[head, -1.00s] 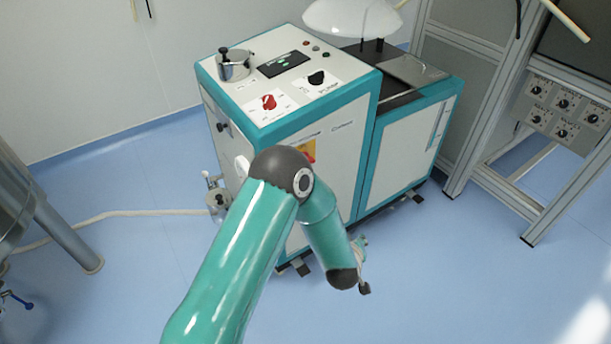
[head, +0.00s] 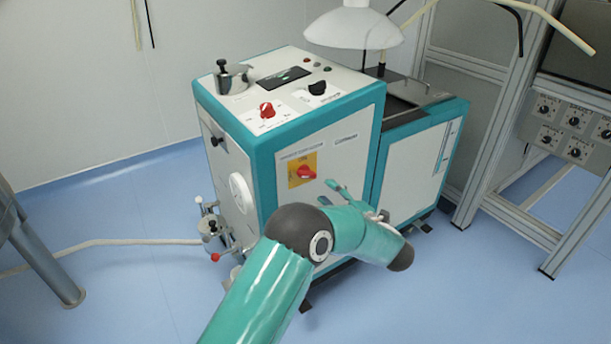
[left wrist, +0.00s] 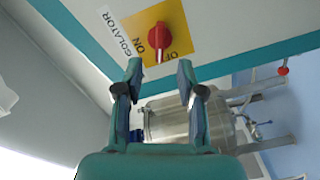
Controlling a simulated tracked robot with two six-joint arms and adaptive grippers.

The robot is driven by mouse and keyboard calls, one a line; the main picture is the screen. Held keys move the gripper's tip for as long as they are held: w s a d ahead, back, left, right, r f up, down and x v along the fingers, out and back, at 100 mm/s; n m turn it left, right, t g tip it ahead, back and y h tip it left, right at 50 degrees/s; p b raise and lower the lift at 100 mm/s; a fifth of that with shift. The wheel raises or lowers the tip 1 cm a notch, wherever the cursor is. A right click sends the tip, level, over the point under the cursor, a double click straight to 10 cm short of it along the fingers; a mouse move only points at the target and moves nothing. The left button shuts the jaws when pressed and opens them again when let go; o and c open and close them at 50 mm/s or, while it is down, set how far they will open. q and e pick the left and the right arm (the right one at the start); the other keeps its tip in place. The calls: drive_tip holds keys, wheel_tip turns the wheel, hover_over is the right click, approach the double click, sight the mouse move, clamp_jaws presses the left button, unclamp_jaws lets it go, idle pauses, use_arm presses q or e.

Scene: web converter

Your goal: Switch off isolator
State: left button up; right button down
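The isolator is a red rotary knob (head: 306,173) on a yellow plate (head: 294,181) on the front of the teal and white machine. In the left wrist view the red knob (left wrist: 159,37) shows beyond the fingertips, with ON and part of OFF readable beside it. My left gripper (head: 333,192) is close to the front panel, below and right of the knob, not touching it. In the left wrist view the left gripper (left wrist: 158,82) has its fingers apart with nothing between them. My right gripper is not in view.
The machine top carries another red knob (head: 266,110), a black knob (head: 317,88) and a metal pot (head: 232,77). A white lamp-like shade (head: 353,28) hangs over the back. A metal frame with a knob panel (head: 568,137) stands at right. Floor in front is clear.

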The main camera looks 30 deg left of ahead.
sight(311, 177)
use_arm(q)
drive_tip(key=x, duration=0.9)
drive_tip(key=shift+w+a, duration=0.15)
drive_tip(key=shift+a, duration=0.15)
clamp_jaws()
